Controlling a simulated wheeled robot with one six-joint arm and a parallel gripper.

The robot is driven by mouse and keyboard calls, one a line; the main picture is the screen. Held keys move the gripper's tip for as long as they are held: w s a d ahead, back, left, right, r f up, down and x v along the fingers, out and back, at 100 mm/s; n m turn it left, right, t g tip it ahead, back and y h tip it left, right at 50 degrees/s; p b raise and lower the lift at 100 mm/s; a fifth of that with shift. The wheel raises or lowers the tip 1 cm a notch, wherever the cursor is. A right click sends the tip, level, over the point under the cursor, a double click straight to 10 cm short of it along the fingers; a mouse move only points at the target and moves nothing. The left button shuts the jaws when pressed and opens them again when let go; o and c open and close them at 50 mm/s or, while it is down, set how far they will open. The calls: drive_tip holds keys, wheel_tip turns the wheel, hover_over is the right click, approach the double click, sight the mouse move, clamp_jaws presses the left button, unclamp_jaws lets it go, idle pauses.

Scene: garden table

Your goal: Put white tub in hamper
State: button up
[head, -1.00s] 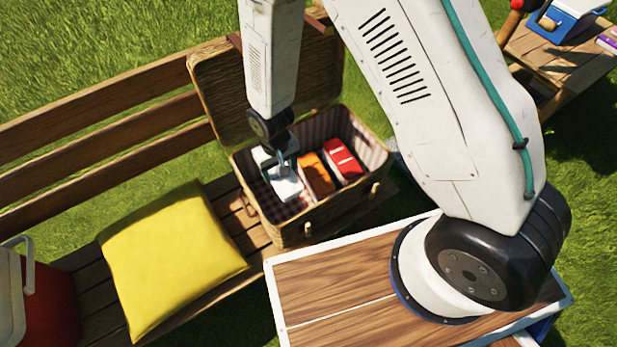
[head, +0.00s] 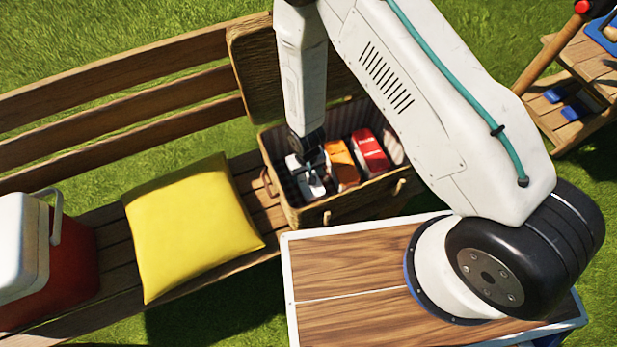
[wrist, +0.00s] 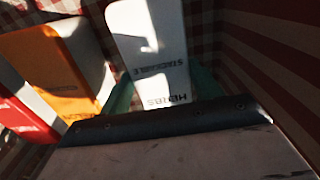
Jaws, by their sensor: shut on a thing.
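The white tub (head: 314,186) is inside the open wicker hamper (head: 340,208), at the left end of its checked lining. In the wrist view the white tub (wrist: 152,50) stands between my teal fingertips, with dark lettering facing me. My gripper (head: 308,172) reaches down into the hamper and is shut on the tub. My gripper also shows at the bottom of the wrist view (wrist: 155,95). Whether the tub touches the hamper floor is hard to tell.
An orange tub (head: 342,163) and a red tub (head: 370,152) stand in the hamper to the right. The raised lid (head: 250,75) is behind. A yellow cushion (head: 190,225) and a red cooler (head: 70,250) are on the bench at left.

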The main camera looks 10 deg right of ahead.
sight(306, 176)
drive_tip(key=shift+f, duration=1.8)
drive_tip(key=o, duration=1.1)
drive_tip(key=shift+f, duration=0.15)
wheel_tip(306, 176, up, 12)
drive_tip(key=shift+r, duration=0.2)
